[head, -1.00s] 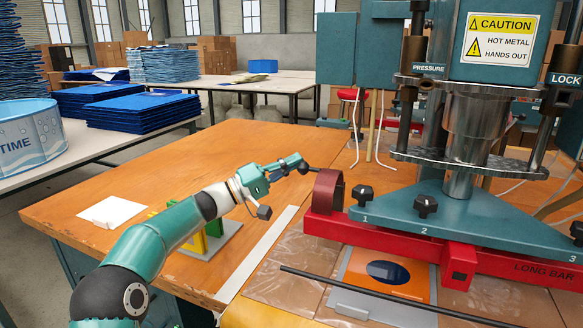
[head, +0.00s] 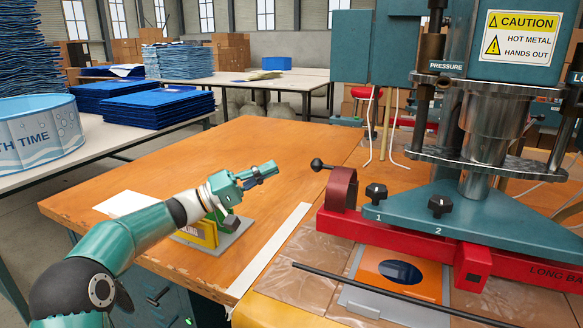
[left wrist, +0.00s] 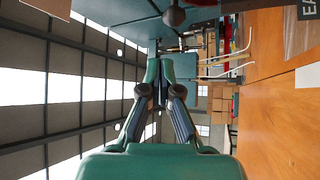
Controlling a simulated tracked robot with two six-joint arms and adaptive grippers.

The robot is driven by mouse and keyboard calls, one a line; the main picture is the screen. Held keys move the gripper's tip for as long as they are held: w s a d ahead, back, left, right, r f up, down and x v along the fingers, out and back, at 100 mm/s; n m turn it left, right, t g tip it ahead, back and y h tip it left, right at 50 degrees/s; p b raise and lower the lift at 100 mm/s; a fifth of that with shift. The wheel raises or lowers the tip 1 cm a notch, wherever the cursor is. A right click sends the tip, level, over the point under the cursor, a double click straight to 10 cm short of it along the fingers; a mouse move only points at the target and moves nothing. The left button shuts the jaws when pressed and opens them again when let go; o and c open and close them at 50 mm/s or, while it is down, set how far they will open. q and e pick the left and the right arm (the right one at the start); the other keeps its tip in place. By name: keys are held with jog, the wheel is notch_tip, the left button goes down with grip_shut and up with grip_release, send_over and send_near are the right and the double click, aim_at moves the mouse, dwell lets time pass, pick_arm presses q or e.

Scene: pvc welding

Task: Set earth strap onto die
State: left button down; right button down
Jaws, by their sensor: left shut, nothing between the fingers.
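My left gripper (head: 268,170) is over the wooden table, pointing right, shut and empty. In the left wrist view its fingers (left wrist: 160,98) are together with nothing between them. A black ball knob (head: 317,163) on a short stem stands apart, right of the fingertips; it also shows in the left wrist view (left wrist: 174,15). The stem meets a dark red curved piece (head: 343,188) on the end of the red bar (head: 510,268). I cannot tell for certain which part is the earth strap or the die. My right gripper is out of view.
The teal press (head: 455,208) with black knobs and a hot metal sign stands at right. A long black rod (head: 400,295) crosses the front, over an orange plate (head: 370,270) with a dark oval. The table's middle is clear.

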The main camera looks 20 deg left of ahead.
pick_arm(q)
jog(key=s+a, duration=0.3)
jog(key=a, duration=0.1)
jog(key=shift+s+a, duration=0.1)
jog(key=shift+s, duration=0.3)
